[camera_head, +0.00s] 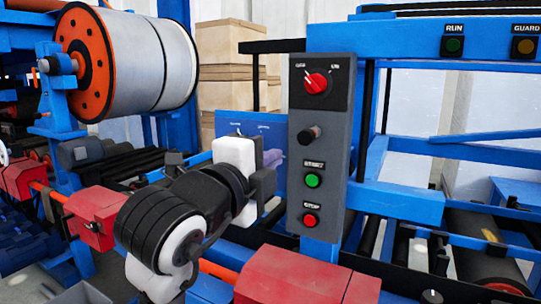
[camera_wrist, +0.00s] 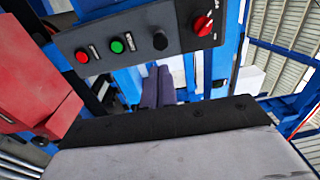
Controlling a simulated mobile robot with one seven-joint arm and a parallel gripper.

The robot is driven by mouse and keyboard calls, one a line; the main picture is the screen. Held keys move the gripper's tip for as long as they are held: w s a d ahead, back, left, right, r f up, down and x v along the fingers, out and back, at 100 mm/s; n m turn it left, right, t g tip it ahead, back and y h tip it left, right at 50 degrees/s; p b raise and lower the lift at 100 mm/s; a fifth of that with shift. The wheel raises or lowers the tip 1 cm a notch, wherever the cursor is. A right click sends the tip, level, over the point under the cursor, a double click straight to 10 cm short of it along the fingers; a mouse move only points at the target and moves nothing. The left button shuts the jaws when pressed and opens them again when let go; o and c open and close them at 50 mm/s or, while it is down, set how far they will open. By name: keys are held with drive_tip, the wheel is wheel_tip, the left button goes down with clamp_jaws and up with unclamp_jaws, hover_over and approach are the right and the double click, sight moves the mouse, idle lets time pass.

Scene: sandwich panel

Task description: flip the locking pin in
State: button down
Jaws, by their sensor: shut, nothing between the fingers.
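No part is labelled as a locking pin, and I cannot tell for sure which part it is. A black knob (camera_head: 308,135) sticks out of the grey control panel (camera_head: 333,140), between the red rotary switch (camera_head: 316,83) and the green button (camera_head: 312,181). My gripper (camera_head: 273,159) is just left of the panel in the head view, partly hidden by my wrist. In the wrist view my gripper (camera_wrist: 158,72) shows two purplish fingers close together, empty, their tips appearing just below the black knob (camera_wrist: 160,41). I cannot tell whether they touch it.
A red button (camera_head: 310,220) is low on the panel. A red housing (camera_head: 300,284) lies below it. A large metal reel with an orange flange (camera_head: 88,50) stands at the left. Blue frame beams (camera_head: 405,205) and rollers surround the panel. A small orange pin (camera_head: 34,76) is by the reel's axle.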

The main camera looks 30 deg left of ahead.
sight(304, 138)
drive_tip(key=w+p, duration=0.1)
drive_tip(key=w, duration=0.2)
drive_tip(key=w+p, duration=0.1)
drive_tip(key=w, duration=0.3)
drive_tip(key=w+p, duration=0.1)
drive_tip(key=w, duration=0.2)
drive_tip(key=shift+w+d+r, duration=0.2)
drive_tip(key=shift+d+r, duration=0.05)
drive_tip(key=shift+d, duration=0.05)
drive_tip(key=shift+w, duration=0.25)
drive_tip(key=shift+w+d, duration=0.1)
drive_tip(key=shift+w, duration=1.45)
drive_tip(key=shift+s+r, duration=0.1)
drive_tip(key=shift+s, duration=0.05)
